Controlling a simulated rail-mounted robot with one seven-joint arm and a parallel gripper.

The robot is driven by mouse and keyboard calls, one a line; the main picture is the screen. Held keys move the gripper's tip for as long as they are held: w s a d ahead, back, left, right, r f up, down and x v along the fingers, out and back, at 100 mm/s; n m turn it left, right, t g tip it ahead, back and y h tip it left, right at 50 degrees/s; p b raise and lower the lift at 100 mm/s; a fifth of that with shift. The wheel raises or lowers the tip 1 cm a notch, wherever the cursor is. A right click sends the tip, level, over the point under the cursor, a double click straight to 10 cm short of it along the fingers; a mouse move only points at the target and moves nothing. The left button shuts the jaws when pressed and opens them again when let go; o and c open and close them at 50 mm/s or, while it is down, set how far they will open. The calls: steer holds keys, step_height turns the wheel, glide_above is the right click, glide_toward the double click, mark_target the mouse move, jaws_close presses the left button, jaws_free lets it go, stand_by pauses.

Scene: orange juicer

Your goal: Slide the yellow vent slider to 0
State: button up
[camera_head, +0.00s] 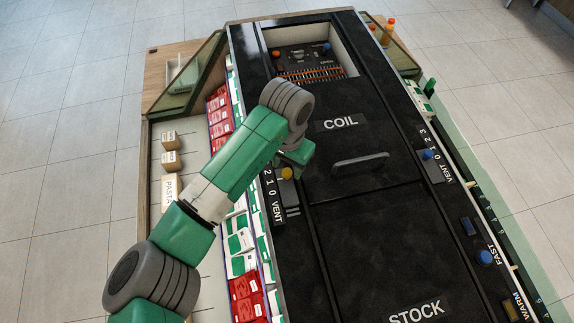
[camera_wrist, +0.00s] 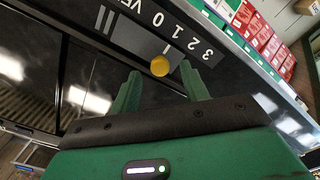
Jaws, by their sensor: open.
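The yellow vent slider knob (camera_head: 287,173) sits on the dark VENT panel on the left side of the black machine. In the wrist view the knob (camera_wrist: 160,66) lies beside the number scale (camera_wrist: 193,43), around the 1 and 2, away from the 0; the exact mark is hard to tell. My gripper (camera_head: 293,157) is just above the knob in the head view. In the wrist view its green fingers (camera_wrist: 161,84) are apart and empty, with the knob between and slightly beyond the tips. I cannot tell whether either finger touches it.
A blue knob (camera_head: 428,154) stands on another VENT panel at the right. The COIL cover has a raised handle (camera_head: 360,162). Red boxes (camera_head: 218,120) and green-white boxes (camera_head: 240,240) line the left edge. The STOCK cover (camera_head: 385,250) is clear.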

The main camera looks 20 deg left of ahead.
mark_target(290, 190)
steer(key=shift+f, duration=1)
jaws_close()
steer(key=shift+s+d+r+p, duration=0.15)
steer(key=shift+d+r+p, duration=0.05)
steer(key=shift+p, duration=0.2)
steer(key=shift+s+d+p, duration=0.75)
steer(key=shift+s+p, duration=0.15)
steer(key=shift+s, duration=0.1)
steer(key=shift+s+d, duration=0.15)
jaws_free()
steer(key=shift+f, duration=0.15)
step_height(290, 190, up, 8)
steer(key=b, duration=0.1)
